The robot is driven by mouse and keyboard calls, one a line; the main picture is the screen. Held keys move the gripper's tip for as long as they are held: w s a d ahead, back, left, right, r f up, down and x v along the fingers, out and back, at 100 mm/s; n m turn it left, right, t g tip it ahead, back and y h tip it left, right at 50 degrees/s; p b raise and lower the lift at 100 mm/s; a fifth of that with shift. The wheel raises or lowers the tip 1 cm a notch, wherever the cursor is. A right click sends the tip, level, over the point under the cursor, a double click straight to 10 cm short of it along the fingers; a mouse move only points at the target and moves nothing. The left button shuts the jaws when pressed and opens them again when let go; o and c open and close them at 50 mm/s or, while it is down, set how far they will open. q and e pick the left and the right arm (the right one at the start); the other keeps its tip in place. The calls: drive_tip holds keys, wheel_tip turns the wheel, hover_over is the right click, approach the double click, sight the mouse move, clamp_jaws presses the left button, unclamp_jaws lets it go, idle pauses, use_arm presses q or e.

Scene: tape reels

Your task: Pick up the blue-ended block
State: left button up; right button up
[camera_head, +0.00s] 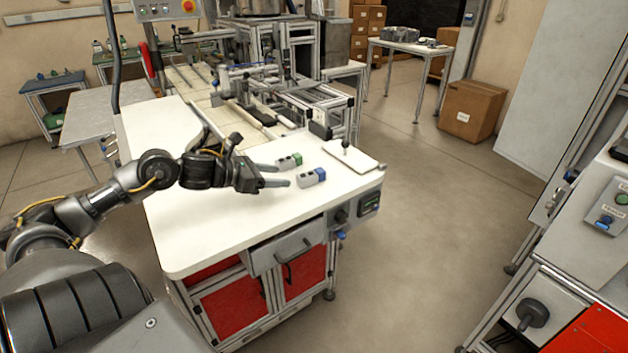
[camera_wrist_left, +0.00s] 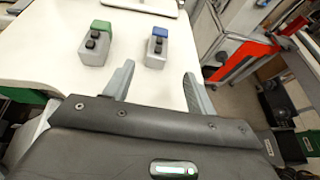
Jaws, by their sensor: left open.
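The blue-ended block (camera_head: 311,178) is a grey block with a blue end and dark round knobs. It lies on the white table (camera_head: 215,230) near its right edge, and in the left wrist view (camera_wrist_left: 156,52) it sits ahead of the fingers, a little right of centre. A similar green-ended block (camera_head: 288,162) lies beside it, to the left in the left wrist view (camera_wrist_left: 96,48). My left gripper (camera_head: 284,176) is open and empty, its fingers pointing at the blocks and short of the blue-ended one. My right gripper is not in view.
A small white plate (camera_head: 350,157) with a dark post lies at the table's right corner, just behind the blocks. Conveyor and frame equipment (camera_head: 290,100) stands behind. The near left part of the tabletop is clear.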

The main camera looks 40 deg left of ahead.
sight(302, 177)
use_arm(q)
drive_tip(key=shift+w+d+f, duration=0.1)
drive_tip(key=shift+w+d, duration=0.05)
drive_tip(key=shift+w, duration=0.25)
drive_tip(key=shift+x, duration=1)
drive_tip(key=shift+w+d+f, duration=0.1)
drive_tip(key=shift+w+f, duration=0.2)
drive_tip(key=shift+w, duration=0.35)
drive_tip(key=shift+w+d+f+p, duration=0.1)
drive_tip(key=shift+w+p, duration=0.05)
drive_tip(key=shift+p, duration=0.15)
drive_tip(key=shift+w+d+f, duration=0.1)
drive_tip(key=shift+w, duration=0.05)
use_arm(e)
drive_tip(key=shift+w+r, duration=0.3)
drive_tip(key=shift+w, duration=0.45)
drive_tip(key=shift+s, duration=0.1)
